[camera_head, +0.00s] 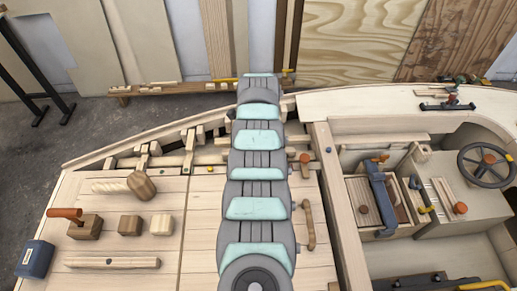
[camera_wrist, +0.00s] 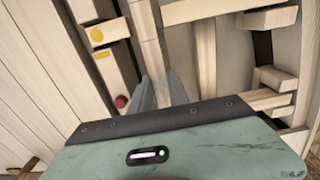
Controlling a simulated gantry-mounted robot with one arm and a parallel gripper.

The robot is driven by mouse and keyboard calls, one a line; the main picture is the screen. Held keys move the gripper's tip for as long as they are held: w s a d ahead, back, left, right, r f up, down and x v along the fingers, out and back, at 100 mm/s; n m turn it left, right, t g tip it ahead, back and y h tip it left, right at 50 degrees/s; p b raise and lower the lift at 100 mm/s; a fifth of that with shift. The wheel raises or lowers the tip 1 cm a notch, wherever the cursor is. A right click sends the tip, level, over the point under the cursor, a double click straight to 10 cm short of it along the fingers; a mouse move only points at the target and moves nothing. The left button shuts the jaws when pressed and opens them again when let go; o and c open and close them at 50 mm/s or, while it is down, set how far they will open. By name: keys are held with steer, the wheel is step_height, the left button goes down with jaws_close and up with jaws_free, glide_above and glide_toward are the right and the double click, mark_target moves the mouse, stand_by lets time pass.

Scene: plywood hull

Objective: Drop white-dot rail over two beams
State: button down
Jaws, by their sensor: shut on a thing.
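My gripper in the wrist view (camera_wrist: 160,94) has its two grey fingers close together, shut on a pale wooden piece (camera_wrist: 147,40) that runs up between them. No white dot shows on this piece. In the head view my arm hides the gripper and what it holds. Pale beams of the hull frame show in the wrist view, one at the top (camera_wrist: 192,11) and one upright at the right of the held piece (camera_wrist: 205,55).
Open frame gaps lie along the hull edge. A cockpit with a blue clamp (camera_head: 379,190) and steering wheel (camera_head: 485,165) is at right.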

steer(key=shift+f, duration=0.35)
steer(key=c, duration=1.2)
jaws_free()
steer(key=shift+r, duration=0.1)
steer(key=shift+o, duration=0.2)
step_height(320, 180, up, 11)
steer(key=p, duration=0.3)
steer(key=shift+p, duration=0.4)
